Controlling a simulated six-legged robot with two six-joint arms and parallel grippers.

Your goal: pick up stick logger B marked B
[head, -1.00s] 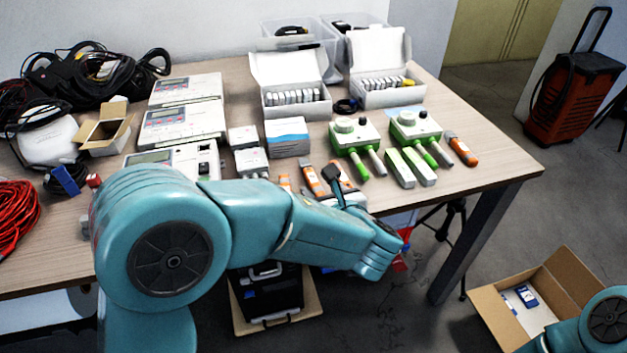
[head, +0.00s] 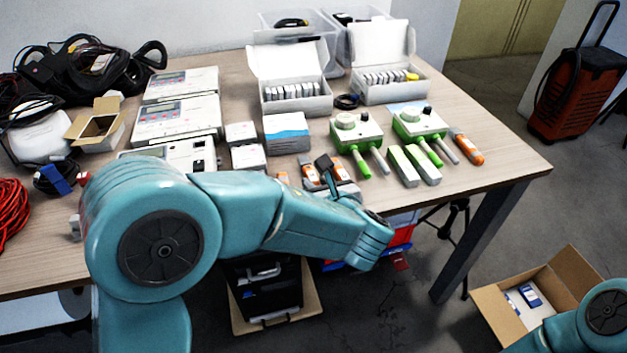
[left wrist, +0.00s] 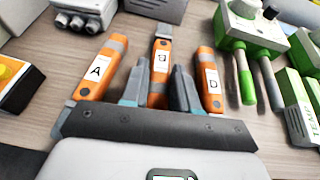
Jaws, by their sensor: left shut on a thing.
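Stick logger B (left wrist: 158,72) is an orange stick with a grey end and a white label that reads B. It stands in the middle of the left wrist view, between two similar loggers. My left gripper (left wrist: 158,90) has one finger on each side of it and is shut on it. Logger A (left wrist: 94,72) lies to its left and logger D (left wrist: 208,80) to its right, both outside the fingers. My right gripper is not in view.
Green-and-white devices (head: 357,132) and green-white sticks (head: 413,165) lie right of the loggers, with another orange stick (head: 466,147) by the table's right edge. A white-blue box (head: 286,133) stands behind. An open cardboard box (head: 487,303) is on the floor at right.

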